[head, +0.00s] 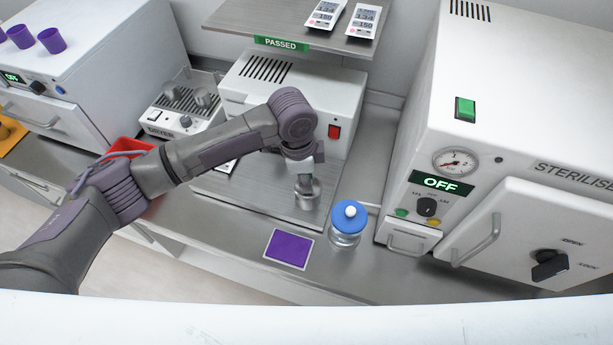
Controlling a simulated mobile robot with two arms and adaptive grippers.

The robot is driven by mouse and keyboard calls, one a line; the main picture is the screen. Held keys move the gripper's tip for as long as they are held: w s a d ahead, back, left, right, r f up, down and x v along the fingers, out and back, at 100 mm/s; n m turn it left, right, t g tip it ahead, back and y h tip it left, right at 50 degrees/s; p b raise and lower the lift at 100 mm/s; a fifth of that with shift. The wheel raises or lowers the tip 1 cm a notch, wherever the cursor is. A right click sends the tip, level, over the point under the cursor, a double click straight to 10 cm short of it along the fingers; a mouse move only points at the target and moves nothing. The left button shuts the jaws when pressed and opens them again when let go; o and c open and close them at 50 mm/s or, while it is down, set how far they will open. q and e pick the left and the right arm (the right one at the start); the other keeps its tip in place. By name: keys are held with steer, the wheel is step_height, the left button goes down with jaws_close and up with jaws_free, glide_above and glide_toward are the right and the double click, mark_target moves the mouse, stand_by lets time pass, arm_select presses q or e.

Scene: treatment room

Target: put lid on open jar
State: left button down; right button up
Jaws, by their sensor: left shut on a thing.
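A clear glass jar (345,238) stands on the steel counter right of centre. A blue lid (349,222) with a white knob sits over its mouth; from this angle I cannot tell how snugly it is seated. My left gripper (305,180) is to the left of and behind the jar, apart from it, pointing down over a steel platform. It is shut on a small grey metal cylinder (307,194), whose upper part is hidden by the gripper. I cannot tell whether the cylinder rests on the platform. My right gripper is not in view.
A purple square mat (289,248) lies left of the jar. The steriliser (520,160) stands close on the right. A white device with a red switch (290,90) is behind, under a shelf (290,25). A red tray (128,150) is partly behind my arm.

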arm_select(q)
steer(key=shift+c, duration=2.3)
jaws_free()
steer(key=shift+r, duration=0.15)
step_height(320, 180, up, 5)
steer(key=p, duration=0.5)
steer(key=shift+f, duration=0.2)
steer(key=shift+r+p, duration=0.7)
steer(key=shift+r, duration=0.4)
jaws_close()
